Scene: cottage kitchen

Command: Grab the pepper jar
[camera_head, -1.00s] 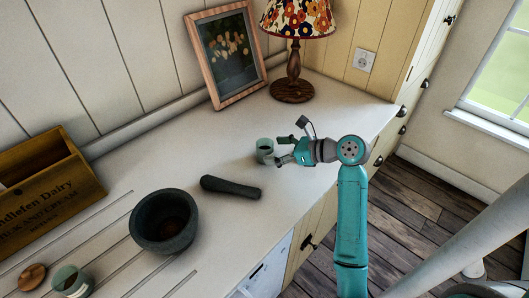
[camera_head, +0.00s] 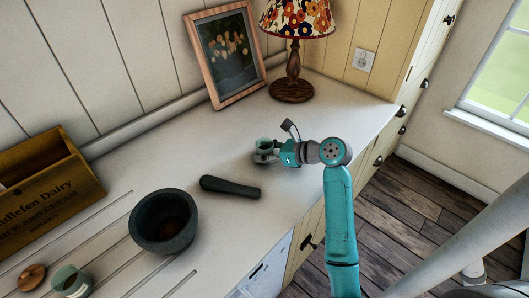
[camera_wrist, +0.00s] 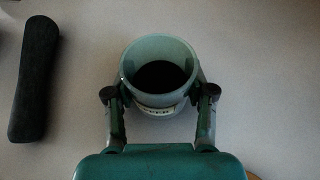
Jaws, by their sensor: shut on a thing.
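The pepper jar (camera_wrist: 160,70) is a pale green open-topped jar with dark contents and a partly visible label, seen from above in the wrist view. It stands upright on the white counter and also shows in the head view (camera_head: 264,144). My gripper (camera_wrist: 160,90) has one finger on each side of the jar and is shut on it. In the head view my gripper (camera_head: 268,152) reaches the jar from the right. The finger nearer the camera hides part of the jar's lower side.
A dark pestle (camera_head: 230,187) lies close to the jar, with a stone mortar (camera_head: 164,222) beyond it. A lamp (camera_head: 292,75) and picture frame (camera_head: 225,55) stand at the back. A wooden box (camera_head: 48,190), another jar (camera_head: 72,281) and a round wooden lid (camera_head: 31,277) are left.

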